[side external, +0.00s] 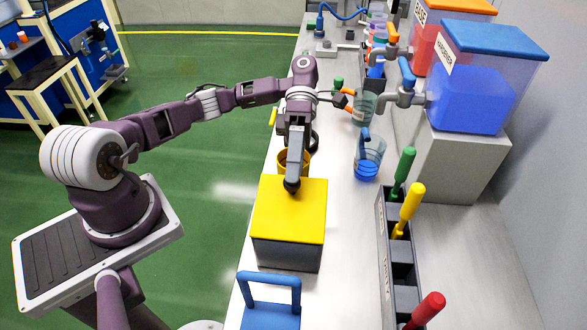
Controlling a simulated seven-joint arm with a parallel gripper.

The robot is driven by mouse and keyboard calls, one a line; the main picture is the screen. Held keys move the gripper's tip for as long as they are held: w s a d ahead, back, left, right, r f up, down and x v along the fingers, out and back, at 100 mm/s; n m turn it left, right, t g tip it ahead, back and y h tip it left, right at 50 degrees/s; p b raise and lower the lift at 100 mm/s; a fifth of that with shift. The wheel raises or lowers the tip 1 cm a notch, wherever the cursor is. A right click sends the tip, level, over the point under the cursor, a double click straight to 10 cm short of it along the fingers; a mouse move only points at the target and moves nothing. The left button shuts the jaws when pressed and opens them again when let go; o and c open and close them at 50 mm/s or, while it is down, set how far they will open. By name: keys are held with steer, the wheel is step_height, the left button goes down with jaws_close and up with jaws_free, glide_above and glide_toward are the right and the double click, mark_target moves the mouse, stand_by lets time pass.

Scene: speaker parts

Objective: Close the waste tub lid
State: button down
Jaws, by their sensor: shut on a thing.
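The waste tub (288,256) is a dark grey box on the white bench. Its yellow lid (290,220) covers the top and looks flat and level; I cannot tell whether a small gap is left at the rim. My gripper (292,186) points down at the lid's far edge, near the middle, and touches it there. Its fingers are shut on the lid, though the dark fingertips hide the exact contact.
A yellow cup (283,158) stands right behind the tub, partly hidden by my gripper. A blue handled object (270,315) is in front.

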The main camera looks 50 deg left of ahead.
steer(key=shift+s+f, duration=0.1)
steer(key=shift+f, duration=0.35)
steer(key=c, duration=1)
jaws_free()
step_height(320, 180, up, 8)
steer(key=w+a, duration=0.2)
steer(key=shift+r, duration=0.15)
steer(key=shift+c, duration=0.2)
